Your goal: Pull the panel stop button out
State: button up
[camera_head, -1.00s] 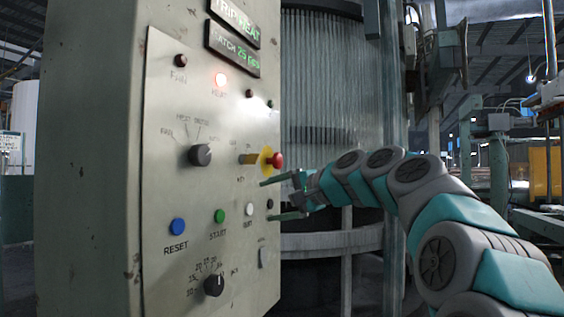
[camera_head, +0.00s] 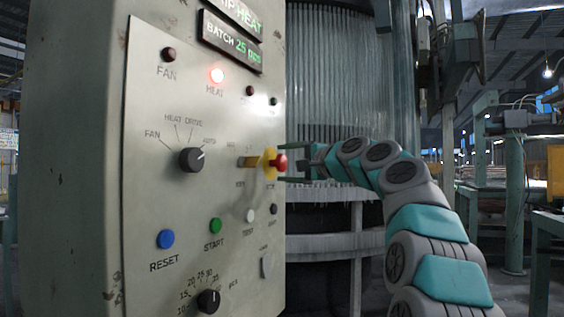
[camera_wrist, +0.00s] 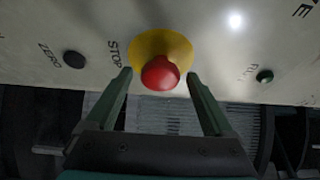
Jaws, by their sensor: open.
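The red stop button (camera_head: 280,163) with its yellow collar (camera_head: 268,163) sticks out from the right side of the control panel (camera_head: 222,290). In the wrist view the red button (camera_wrist: 160,73) stands on the yellow disc (camera_wrist: 160,46), beside the word STOP. My gripper (camera_wrist: 160,90) is open, its fingers one on each side of the button, with gaps and no contact that I can see. In the head view my gripper (camera_head: 286,163) is level with the button, just to its right, and the fingertips are partly hidden.
The key switch (camera_head: 248,162), white TEST button (camera_head: 250,215) and black selector knob (camera_head: 191,160) sit on the panel nearby. A tall machine (camera_head: 340,90) stands behind.

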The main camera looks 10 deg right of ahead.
jog(key=shift+x, duration=0.85)
jog(key=shift+f, duration=0.1)
grip_shut()
dwell(0.3)
